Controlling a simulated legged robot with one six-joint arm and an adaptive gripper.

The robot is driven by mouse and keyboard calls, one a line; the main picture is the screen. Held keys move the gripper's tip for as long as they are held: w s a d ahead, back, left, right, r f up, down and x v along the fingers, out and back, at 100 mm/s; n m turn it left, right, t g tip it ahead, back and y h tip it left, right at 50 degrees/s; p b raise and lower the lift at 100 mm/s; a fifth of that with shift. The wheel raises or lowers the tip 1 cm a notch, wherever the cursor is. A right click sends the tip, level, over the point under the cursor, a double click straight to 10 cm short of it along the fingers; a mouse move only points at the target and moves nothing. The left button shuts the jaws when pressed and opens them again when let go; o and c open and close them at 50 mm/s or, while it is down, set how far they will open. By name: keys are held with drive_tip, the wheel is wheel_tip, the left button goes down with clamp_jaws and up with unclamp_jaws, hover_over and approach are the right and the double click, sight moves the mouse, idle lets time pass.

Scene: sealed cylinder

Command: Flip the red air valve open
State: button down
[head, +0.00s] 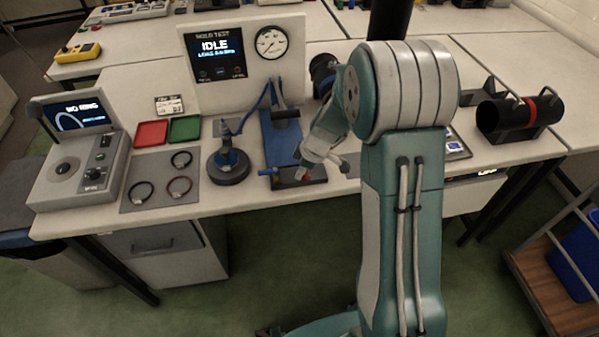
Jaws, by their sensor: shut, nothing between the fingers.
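A small red part (302,174), which looks like the red air valve, shows at the front of the blue fixture (277,150) on the bench. It is too small and too covered to tell its handle's position. My gripper (308,163) comes down from the right, right above or beside the red part. The fingers are small in this view; they look shut, with nothing seen held. I cannot tell whether they touch the red part.
A panel reading IDLE (214,50) and a round gauge (271,42) stand behind the fixture. A dark round base (229,167) with a blue hose sits left. Rings lie on a grey mat (148,200). A black cylinder (505,117) lies at right. My arm hides the bench middle.

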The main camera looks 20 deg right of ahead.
drive_tip(key=shift+w+d, duration=0.3)
drive_tip(key=shift+w, duration=0.35)
drive_tip(key=shift+w+a, duration=0.1)
drive_tip(key=shift+a, duration=0.1)
drive_tip(key=a, duration=0.2)
drive_tip(key=w+a, duration=0.1)
drive_tip(key=shift+r, duration=0.35)
drive_tip(key=v, duration=0.9)
drive_tip(key=shift+w+a, duration=0.15)
drive_tip(key=shift+w, duration=0.05)
drive_tip(key=shift+r, duration=0.1)
